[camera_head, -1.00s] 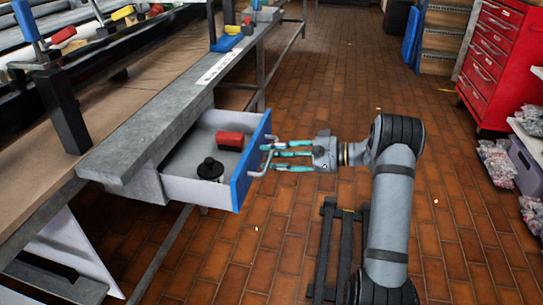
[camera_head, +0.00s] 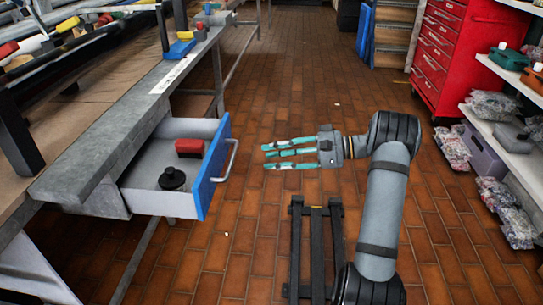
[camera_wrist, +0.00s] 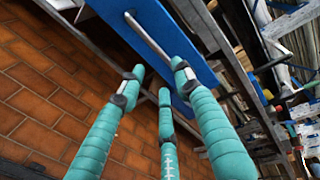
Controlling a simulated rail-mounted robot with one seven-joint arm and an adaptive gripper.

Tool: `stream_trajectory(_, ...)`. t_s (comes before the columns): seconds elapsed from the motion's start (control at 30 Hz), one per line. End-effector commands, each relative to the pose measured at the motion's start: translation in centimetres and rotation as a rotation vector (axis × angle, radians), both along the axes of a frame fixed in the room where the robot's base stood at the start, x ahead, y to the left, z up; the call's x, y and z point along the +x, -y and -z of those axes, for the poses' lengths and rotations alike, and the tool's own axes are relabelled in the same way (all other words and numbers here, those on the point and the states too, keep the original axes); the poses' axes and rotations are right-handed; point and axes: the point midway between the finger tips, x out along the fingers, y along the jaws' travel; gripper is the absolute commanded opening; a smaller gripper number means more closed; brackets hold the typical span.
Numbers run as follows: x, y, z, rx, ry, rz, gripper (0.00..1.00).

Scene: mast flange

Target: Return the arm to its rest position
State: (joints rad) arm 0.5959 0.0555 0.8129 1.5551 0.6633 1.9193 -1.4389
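The open drawer (camera_head: 150,199) has a blue front (camera_head: 212,168) and a metal handle (camera_head: 231,160). A red block (camera_head: 190,147) and a black round knobbed part (camera_head: 172,179) lie inside it. In the wrist view, the handle (camera_wrist: 150,36) and blue front (camera_wrist: 178,28) are ahead of the spread fingers (camera_wrist: 163,85), with nothing held.
The grey workbench (camera_head: 105,150) runs along the left, with the drawer under it. A red tool cabinet (camera_head: 440,50) and a shelf (camera_head: 505,130) with bagged parts stand at the right. A dark rail (camera_head: 315,245) lies on the floor below my arm. The brick floor (camera_head: 280,90) between is clear.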

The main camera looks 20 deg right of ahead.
Motion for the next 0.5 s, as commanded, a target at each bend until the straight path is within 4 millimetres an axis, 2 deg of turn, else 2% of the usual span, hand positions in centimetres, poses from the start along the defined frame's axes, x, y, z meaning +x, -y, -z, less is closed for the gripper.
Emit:
stream_trajectory(0.17, 0.2, -0.5, 0.1, 0.000, 0.000, -0.001, 0.33)
stream_trajectory(0.27, 0.6, -1.4, 0.3, 0.001, 0.000, -0.004, 0.33)
stream_trajectory(0.5, 2.4, -5.4, 1.2, -0.001, 0.000, -0.005, 0.33)
